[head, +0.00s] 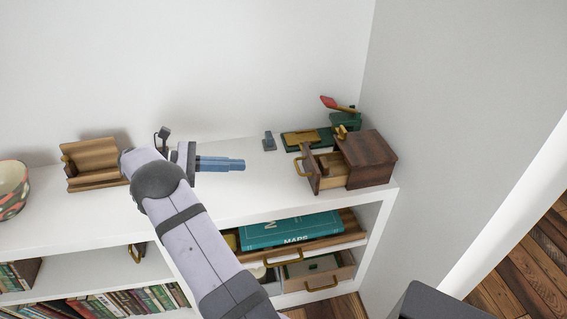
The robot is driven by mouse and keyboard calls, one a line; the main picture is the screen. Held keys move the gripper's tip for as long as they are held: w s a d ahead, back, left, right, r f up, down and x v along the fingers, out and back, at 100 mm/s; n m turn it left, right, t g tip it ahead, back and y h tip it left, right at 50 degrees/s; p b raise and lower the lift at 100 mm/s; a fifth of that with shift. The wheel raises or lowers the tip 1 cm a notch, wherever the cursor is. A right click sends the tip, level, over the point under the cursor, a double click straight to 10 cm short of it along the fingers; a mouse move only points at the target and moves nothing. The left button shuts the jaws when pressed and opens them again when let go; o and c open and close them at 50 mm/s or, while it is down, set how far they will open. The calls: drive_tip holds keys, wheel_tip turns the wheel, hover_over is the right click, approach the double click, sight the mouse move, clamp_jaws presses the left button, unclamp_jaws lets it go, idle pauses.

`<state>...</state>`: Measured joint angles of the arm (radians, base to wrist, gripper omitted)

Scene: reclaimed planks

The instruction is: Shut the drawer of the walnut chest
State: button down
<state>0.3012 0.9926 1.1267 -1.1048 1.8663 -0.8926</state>
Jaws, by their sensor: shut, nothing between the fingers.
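The walnut chest (371,160) is a small dark wooden box at the right end of the white shelf top. Its drawer (328,171) stands open, pulled out toward the left, and a brass handle (302,166) is on its front. The drawer's pale inside shows and looks empty. My gripper (243,164) is to the left of the drawer, above the shelf top, with its blue fingers shut and pointing right toward the drawer front. A gap separates the fingertips from the handle, and nothing is held.
Behind the chest are a green box with a red-tipped item (340,106), a green and brass tray (307,138) and a small grey-blue object (269,141). A wooden stand (93,164) and a patterned bowl (12,188) are at left. Open drawers (320,278) are below the top.

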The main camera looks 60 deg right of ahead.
drive_tip(key=shift+d, duration=0.1)
approach(309, 161)
drive_tip(key=s+f, duration=0.1)
drive_tip(key=s+d+f, duration=0.1)
drive_tip(key=shift+d+f+b, duration=0.3)
drive_tip(key=shift+f, duration=0.05)
idle(0.5)
drive_tip(key=p+x, duration=0.1)
drive_tip(key=x, duration=0.2)
drive_tip(key=r+x, duration=0.1)
drive_tip(key=x, duration=0.2)
drive_tip(key=r+p+x, duration=0.1)
drive_tip(key=x, duration=0.2)
drive_tip(key=shift+d+p, duration=0.15)
drive_tip(key=shift+p, duration=0.2)
drive_tip(key=shift+w+a+r+p, duration=0.15)
drive_tip(key=shift+w+a+p, duration=0.2)
drive_tip(key=shift+w, duration=0.1)
drive_tip(key=v, duration=1.2)
drive_tip(key=shift+w+a, duration=0.15)
drive_tip(key=shift+w, duration=0.05)
drive_tip(key=shift+w+a+r, duration=0.1)
drive_tip(key=shift+w+a, duration=0.2)
drive_tip(key=shift+a, duration=0.05)
